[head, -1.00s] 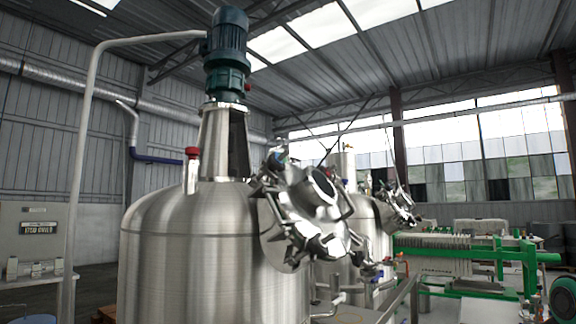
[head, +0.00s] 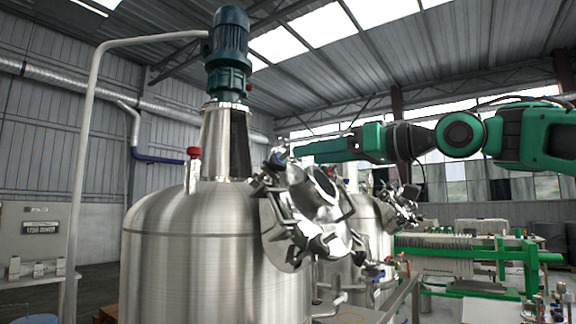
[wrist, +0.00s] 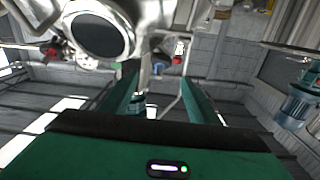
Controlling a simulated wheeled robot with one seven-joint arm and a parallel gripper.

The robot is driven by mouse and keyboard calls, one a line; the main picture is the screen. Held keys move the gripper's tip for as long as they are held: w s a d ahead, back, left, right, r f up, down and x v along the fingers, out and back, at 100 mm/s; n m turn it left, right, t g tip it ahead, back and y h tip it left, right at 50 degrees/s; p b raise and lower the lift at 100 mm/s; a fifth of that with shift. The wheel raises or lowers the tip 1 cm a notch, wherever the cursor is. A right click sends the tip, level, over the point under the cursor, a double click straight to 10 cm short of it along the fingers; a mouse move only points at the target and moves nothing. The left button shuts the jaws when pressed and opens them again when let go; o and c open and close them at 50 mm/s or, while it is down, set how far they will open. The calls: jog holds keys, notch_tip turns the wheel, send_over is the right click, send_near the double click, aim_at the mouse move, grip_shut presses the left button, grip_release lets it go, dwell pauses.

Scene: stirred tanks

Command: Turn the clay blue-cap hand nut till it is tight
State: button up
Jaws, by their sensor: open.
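The tank's tilted round steel lid (head: 318,215) has several clamps and hand nuts round its rim. A small blue-topped hand nut (head: 281,154) shows at the lid's upper left in the head view; its body colour is too small to make out. My gripper (head: 298,151) reaches in from the right, its green fingers ending close to this nut; contact cannot be told. In the wrist view my gripper (wrist: 158,76) has its two fingers apart, with metal fittings seen beyond and between the tips.
The large steel tank (head: 215,250) carries a blue-green motor (head: 229,45) on top and a red-capped fitting (head: 194,153). A second tank (head: 370,225) stands behind at right. Green press machinery (head: 465,255) is farther right. The lid's dark round glass (wrist: 97,34) is close above the left finger.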

aim_at(284, 159)
jog(key=x, duration=0.8)
jog(key=shift+c, duration=0.6)
jog(key=c, duration=0.9)
